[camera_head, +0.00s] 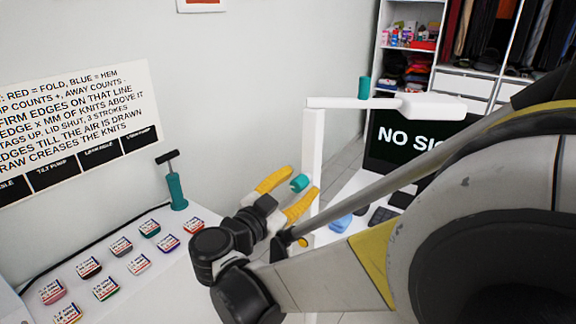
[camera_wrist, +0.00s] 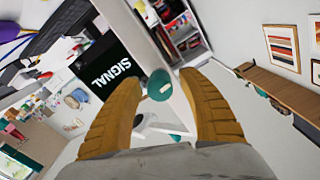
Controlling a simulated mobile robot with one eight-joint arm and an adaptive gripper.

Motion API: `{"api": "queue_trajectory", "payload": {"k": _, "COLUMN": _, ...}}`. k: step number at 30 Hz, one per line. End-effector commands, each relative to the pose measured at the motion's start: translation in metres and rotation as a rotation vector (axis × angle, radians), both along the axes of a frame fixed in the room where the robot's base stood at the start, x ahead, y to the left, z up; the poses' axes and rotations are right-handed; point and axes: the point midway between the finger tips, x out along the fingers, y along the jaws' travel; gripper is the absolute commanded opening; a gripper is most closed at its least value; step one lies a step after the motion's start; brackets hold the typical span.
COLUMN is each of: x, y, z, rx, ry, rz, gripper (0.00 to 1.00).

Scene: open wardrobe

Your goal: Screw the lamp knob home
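The white lamp has an upright post (camera_head: 313,150), a level arm (camera_head: 345,103) and a flat head (camera_head: 432,106). A teal knob (camera_head: 299,182) is beside the post, at the mouth of my gripper (camera_head: 294,190). In the wrist view the knob (camera_wrist: 159,85) shows as a round teal face with a pale mark, between my yellow fingertips (camera_wrist: 158,82), with a gap on each side. My gripper is open. Whether the knob touches the post cannot be told.
A white table (camera_head: 190,265) at the left holds several small labelled tins and a teal hand pump (camera_head: 175,188). A dark monitor (camera_head: 405,135) stands behind the lamp on a white desk. An open wardrobe (camera_head: 480,60) is at the back right. A printed wall sign (camera_head: 75,125) hangs left.

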Motion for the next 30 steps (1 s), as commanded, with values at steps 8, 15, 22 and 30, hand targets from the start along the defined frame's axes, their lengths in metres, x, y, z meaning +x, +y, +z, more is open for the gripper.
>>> {"api": "queue_trajectory", "payload": {"k": 8, "x": 0.0, "y": 0.0, "z": -0.0001, "rx": -0.003, "ry": 0.002, "rz": 0.0, "gripper": 0.49}}
{"api": "queue_trajectory", "payload": {"k": 15, "x": -0.0002, "y": -0.0001, "z": -0.0007, "rx": -0.257, "ry": 0.201, "rz": 0.0, "gripper": 0.49}}
{"api": "queue_trajectory", "payload": {"k": 22, "x": -0.0001, "y": -0.0001, "z": -0.0005, "rx": -0.606, "ry": 0.473, "rz": 0.0, "gripper": 0.49}}
{"api": "queue_trajectory", "payload": {"k": 30, "x": 0.0, "y": 0.0, "z": -0.0004, "rx": -1.012, "ry": 0.789, "rz": 0.0, "gripper": 0.49}}
